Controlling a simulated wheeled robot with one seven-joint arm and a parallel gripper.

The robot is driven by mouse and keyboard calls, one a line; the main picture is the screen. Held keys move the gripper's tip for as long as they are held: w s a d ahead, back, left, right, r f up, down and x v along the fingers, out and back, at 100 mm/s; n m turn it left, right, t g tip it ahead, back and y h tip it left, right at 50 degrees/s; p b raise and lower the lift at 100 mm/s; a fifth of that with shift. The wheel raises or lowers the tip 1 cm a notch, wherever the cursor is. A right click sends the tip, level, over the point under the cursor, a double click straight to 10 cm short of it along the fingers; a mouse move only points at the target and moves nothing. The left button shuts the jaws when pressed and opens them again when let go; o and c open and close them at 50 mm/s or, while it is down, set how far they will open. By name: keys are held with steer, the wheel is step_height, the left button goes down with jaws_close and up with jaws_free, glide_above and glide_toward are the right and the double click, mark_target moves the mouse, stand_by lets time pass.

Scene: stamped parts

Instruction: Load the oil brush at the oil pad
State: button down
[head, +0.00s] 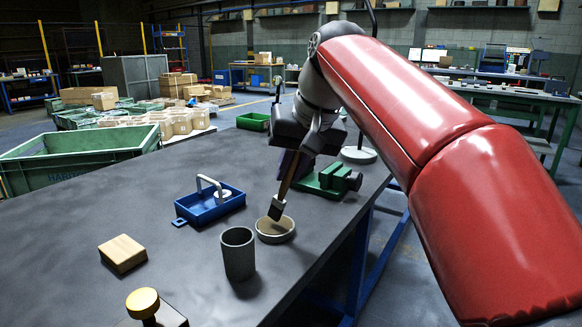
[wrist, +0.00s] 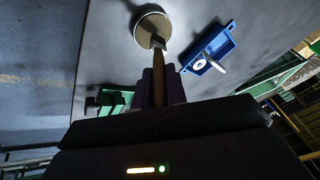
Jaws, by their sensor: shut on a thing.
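My gripper (head: 301,150) is shut on the wooden handle of the oil brush (head: 283,190). The brush slants down to the left, its dark head over the round shallow dish of the oil pad (head: 275,238). In the head view the head overlaps the dish's far rim; I cannot tell whether it touches the pad. In the wrist view the brush handle (wrist: 173,84) runs up from between the fingers (wrist: 160,85) to the round dish (wrist: 150,20), where the brush head covers part of it.
A grey cup (head: 238,254) stands left of the dish. A blue tray (head: 211,205) with a white handle is behind it. A green vise (head: 330,181) stands right, near the table edge. A wooden block (head: 122,253) and a yellow-knobbed thing (head: 143,303) are front left.

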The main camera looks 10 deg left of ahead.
steer(key=shift+f, duration=0.6)
stand_by(1.5)
steer(key=shift+r, duration=0.1)
step_height(320, 180, up, 5)
steer(key=p, duration=0.4)
steer(key=shift+p, duration=0.3)
steer(key=shift+r, duration=1)
